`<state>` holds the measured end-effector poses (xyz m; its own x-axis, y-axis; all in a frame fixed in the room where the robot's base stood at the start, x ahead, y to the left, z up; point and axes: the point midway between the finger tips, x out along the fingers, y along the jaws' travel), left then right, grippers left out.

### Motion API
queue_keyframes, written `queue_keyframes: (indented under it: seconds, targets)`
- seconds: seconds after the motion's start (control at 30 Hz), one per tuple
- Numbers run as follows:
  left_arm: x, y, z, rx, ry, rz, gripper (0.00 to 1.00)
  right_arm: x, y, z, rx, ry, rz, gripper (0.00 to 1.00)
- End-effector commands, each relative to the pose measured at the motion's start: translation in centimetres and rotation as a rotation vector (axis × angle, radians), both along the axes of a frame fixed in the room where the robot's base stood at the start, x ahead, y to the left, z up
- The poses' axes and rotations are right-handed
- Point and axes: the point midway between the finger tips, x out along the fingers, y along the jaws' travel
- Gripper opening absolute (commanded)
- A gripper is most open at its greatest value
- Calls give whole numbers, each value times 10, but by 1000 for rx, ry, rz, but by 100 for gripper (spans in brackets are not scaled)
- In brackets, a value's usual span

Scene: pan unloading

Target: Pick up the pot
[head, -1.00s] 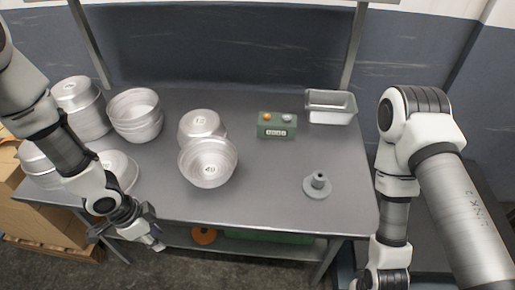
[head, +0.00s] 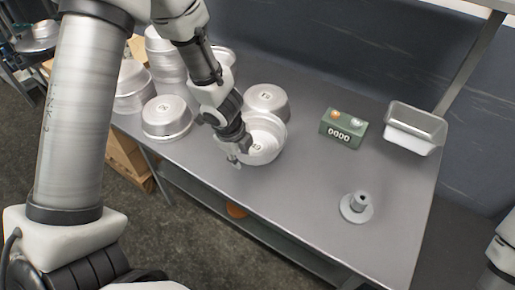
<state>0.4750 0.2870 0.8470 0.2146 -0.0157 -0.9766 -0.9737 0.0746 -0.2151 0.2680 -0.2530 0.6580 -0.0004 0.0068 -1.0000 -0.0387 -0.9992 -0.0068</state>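An open silver metal pot (head: 268,150) stands on the grey table, with a label on its inside bottom. An upside-down pot (head: 267,98) is just behind it, touching or nearly touching. My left gripper (head: 236,158) is at the near left rim of the open pot and covers part of it. One fingertip shows outside the rim; the other is hard to make out, so I cannot tell if the fingers are apart or closed on the rim. Only a bit of my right arm shows at the right edge; its gripper is out of view.
Several more metal pots (head: 167,117) stand at the table's left, some stacked. A green box with a counter (head: 343,128) and a metal bin (head: 415,128) are at the back right. A grey round stand (head: 356,208) is at the front right. The table between is clear.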

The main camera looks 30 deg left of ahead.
Motion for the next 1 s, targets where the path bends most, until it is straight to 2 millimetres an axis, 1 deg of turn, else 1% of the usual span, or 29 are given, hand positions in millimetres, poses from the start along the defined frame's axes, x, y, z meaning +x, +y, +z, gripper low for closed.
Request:
queue_keyframes:
  seconds: [0.03, 0.07, 0.3, 0.33, 0.37, 0.4, 0.43, 0.87, 0.97, 1.0]
  targets:
    - [2, 0, -14, 0, 0, 0, 33, 0, 0, -11, 0, 0, -1, 33]
    - [3, 0, -16, 0, 0, 1, 33, 0, 0, -12, 0, 0, -1, 33]
    - [4, 0, -16, 0, 0, 2, 33, 0, 0, -10, 0, -1, -1, 33]
    - [4, 0, -16, 0, 0, 2, 29, 0, 0, -10, 0, -1, -1, 33]
    - [4, 0, -16, 0, 0, 2, 18, 0, 0, -10, 0, -1, -1, 33]
    - [4, 0, -16, 0, 0, 2, 4, 0, 0, -10, 0, -1, -1, 33]
    - [4, 0, -16, 0, 0, 2, 0, 0, 0, -10, 0, 0, -1, 33]
    - [3, 0, -15, -1, 1, 2, 0, 0, 0, -9, 0, 0, 0, 33]
    - [3, 0, -4, -1, 1, 2, 0, 0, 0, 1, 0, 0, 0, 33]
    - [4, 0, 4, -2, 0, 3, 0, 0, 0, 8, 0, 0, -1, 33]
